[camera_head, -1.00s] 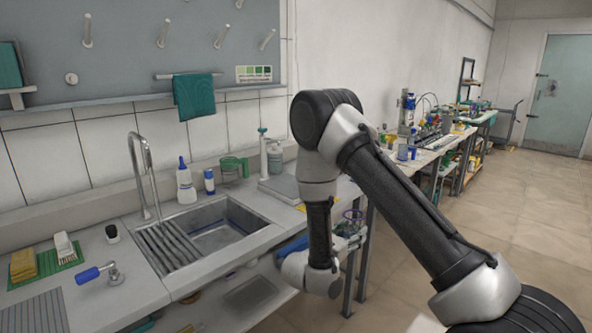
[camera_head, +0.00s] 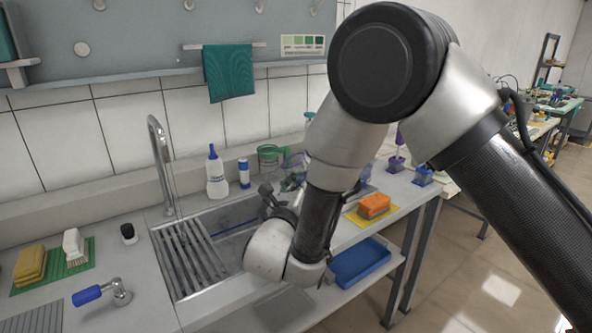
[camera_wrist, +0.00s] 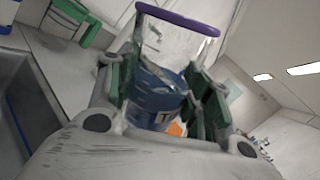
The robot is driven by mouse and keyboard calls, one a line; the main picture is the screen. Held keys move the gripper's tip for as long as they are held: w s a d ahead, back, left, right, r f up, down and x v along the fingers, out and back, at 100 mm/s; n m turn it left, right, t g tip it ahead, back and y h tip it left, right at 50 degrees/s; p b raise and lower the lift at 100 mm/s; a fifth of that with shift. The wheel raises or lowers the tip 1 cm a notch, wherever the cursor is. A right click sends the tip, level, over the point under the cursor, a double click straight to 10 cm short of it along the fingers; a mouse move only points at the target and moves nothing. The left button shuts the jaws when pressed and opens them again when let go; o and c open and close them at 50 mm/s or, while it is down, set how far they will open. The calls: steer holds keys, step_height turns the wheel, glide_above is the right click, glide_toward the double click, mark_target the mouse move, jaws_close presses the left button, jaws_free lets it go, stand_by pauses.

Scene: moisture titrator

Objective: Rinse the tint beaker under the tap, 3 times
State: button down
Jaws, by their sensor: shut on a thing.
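The tint beaker is clear with a purple rim and a blue label reading "TI", seen in the wrist view (camera_wrist: 155,92). My gripper (camera_wrist: 165,100) is shut on it, with one green-padded finger on each side. In the head view my gripper (camera_head: 278,198) is at the sink's right end, with the beaker (camera_head: 293,170) beyond it, partly hidden by my arm. The tap (camera_head: 160,165) is a tall curved metal spout at the sink's back left, apart from the beaker. A blue-handled lever (camera_head: 100,292) is on the counter at front left.
The sink (camera_head: 225,215) has a ribbed rack (camera_head: 188,258) on its left. A white bottle (camera_head: 216,175), a small blue-and-white bottle (camera_head: 244,174) and a green-handled beaker (camera_head: 268,158) stand behind it. An orange sponge (camera_head: 374,205) lies on the right. A blue tray (camera_head: 360,262) sits below.

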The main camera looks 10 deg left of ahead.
mark_target(290, 176)
steer(key=a, duration=0.1)
steer(key=s+a+r+n+y, duration=0.1)
steer(key=shift+s+a+r, duration=0.1)
steer(key=shift+a+r, duration=0.05)
steer(key=shift+a, duration=0.35)
steer(key=f+n, duration=0.1)
steer(key=d+f+n+t+y, duration=0.1)
steer(key=n, duration=0.1)
steer(key=shift+f, duration=0.25)
steer(key=shift+a+r+n+y, duration=0.1)
steer(key=shift+a+n+y, duration=0.05)
steer(key=shift+n+y, duration=0.2)
